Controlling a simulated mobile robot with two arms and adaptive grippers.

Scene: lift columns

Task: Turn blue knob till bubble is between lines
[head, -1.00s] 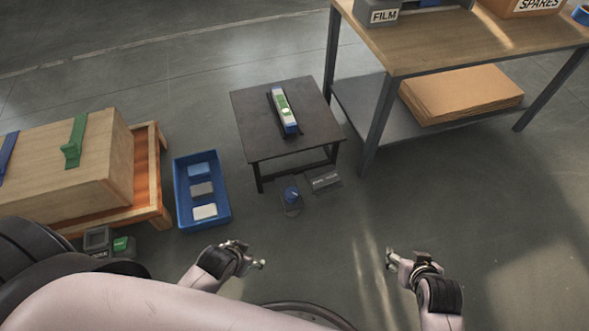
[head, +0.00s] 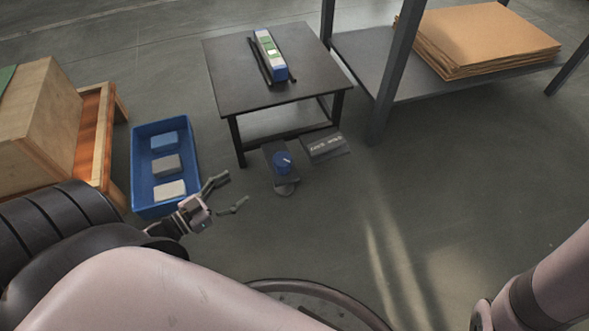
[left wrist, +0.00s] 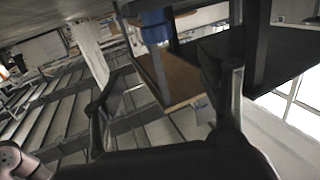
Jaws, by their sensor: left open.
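The blue knob (head: 282,161) with a pale pointer mark sits on a dark low mount in front of the small black table (head: 225,75). The level (head: 270,55), white with blue ends and a green window, lies on that table. Its bubble and lines are too small to tell. My left gripper (head: 236,187) is open and empty, left of the knob and apart from it. Its open fingers also show in the left wrist view (left wrist: 172,75), where a blue shape beyond them cannot be identified for sure. My right gripper is out of view; only its arm shows.
A blue bin (head: 136,185) with several blocks stands just left of my left gripper. A dark plate with lettering (head: 325,147) is right of the knob. A shelf with cardboard sheets (head: 485,40) stands at upper right.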

